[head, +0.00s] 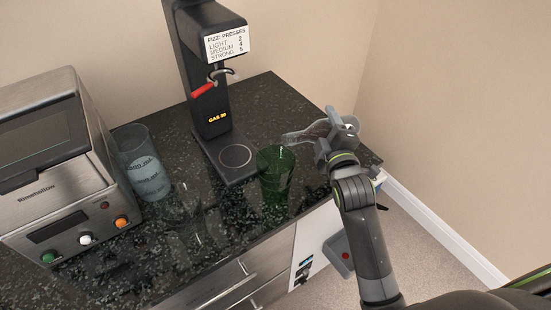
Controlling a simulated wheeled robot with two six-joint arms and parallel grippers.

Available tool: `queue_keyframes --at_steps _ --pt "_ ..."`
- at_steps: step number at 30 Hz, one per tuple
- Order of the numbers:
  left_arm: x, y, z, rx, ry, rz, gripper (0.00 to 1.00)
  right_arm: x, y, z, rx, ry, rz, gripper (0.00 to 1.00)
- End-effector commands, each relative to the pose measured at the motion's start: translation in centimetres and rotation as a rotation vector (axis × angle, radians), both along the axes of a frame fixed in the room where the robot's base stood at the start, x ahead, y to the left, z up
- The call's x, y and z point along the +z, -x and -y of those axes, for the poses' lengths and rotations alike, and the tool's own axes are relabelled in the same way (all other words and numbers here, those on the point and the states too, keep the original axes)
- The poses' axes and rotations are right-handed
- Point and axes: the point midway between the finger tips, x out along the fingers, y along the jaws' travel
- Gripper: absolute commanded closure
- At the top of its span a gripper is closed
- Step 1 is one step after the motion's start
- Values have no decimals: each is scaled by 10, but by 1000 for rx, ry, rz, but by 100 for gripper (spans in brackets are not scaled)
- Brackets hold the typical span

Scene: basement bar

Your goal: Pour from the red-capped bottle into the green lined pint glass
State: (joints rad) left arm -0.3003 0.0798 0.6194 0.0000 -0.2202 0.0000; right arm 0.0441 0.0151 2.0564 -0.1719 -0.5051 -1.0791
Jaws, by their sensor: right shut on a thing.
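The green lined pint glass (273,178) stands upright on the dark speckled counter, right of the soda machine's base. My right gripper (333,140) is shut on a clear bottle (303,134), right of and above the glass. The bottle lies tilted close to level, its narrow end pointing left over the area of the glass's rim. I see no red cap on it, and no liquid stream shows. I cannot tell how much is in the glass or bottle. My left gripper is not in view.
The black fizz machine (208,95) with a red lever stands behind. A steel appliance (65,165) fills the left side. A greyish printed glass (145,165) stands beside it, and a faint clear glass (190,215) stands nearer. The counter's front edge runs close below the green glass.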

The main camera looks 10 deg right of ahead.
Motion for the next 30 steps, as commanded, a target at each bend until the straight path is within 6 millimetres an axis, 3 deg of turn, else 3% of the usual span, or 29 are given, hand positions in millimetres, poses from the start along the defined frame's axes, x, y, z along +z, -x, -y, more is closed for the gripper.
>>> queue_keyframes --at_steps 30 --pt "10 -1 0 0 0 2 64 17 2 -6 0 107 43 86"
